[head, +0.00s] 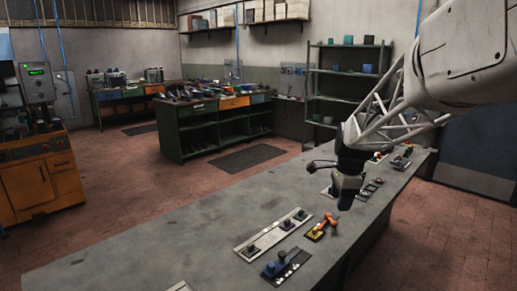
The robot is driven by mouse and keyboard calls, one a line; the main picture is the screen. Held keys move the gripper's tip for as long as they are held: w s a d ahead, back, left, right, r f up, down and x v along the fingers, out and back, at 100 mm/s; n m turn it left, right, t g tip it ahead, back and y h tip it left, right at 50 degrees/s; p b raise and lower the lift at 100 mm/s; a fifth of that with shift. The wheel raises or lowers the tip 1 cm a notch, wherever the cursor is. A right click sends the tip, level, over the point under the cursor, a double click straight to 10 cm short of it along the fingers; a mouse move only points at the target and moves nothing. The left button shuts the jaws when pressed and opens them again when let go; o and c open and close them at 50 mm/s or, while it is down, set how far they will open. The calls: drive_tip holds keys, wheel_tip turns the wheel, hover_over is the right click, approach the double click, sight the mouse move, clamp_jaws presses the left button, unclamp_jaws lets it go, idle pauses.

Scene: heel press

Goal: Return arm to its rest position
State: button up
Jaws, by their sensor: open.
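My arm reaches in from the upper right of the head view, and my gripper (346,200) hangs pointing down over the right part of the long grey bench (165,245). The gripper is small and dark here, and its fingers cannot be made out clearly. I see nothing held in it. It appears above the bench top, close to an orange-red part (322,227) that lies to its lower left. The gripper and arm hide part of the bench behind them.
A light plate with dark fittings (272,233) and a dark plate with a blue block (285,267) sit at the bench's near right. More small fixtures (372,188) are behind the gripper. The bench's left part is mostly clear. Green workbenches (215,130) and shelving (345,85) stand farther back.

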drive_tip(key=s+a+n+t, duration=0.1)
drive_tip(key=s+n, duration=0.7)
drive_tip(key=s, duration=0.9)
drive_tip(key=s+a+n+h, duration=0.1)
drive_tip(key=s+a+n, duration=0.3)
drive_tip(key=s+n, duration=0.5)
drive_tip(key=s, duration=0.9)
drive_tip(key=shift+a+t, duration=0.2)
drive_tip(key=shift+t, duration=0.2)
drive_tip(key=shift+o, duration=0.2)
drive_tip(key=shift+r, duration=0.1)
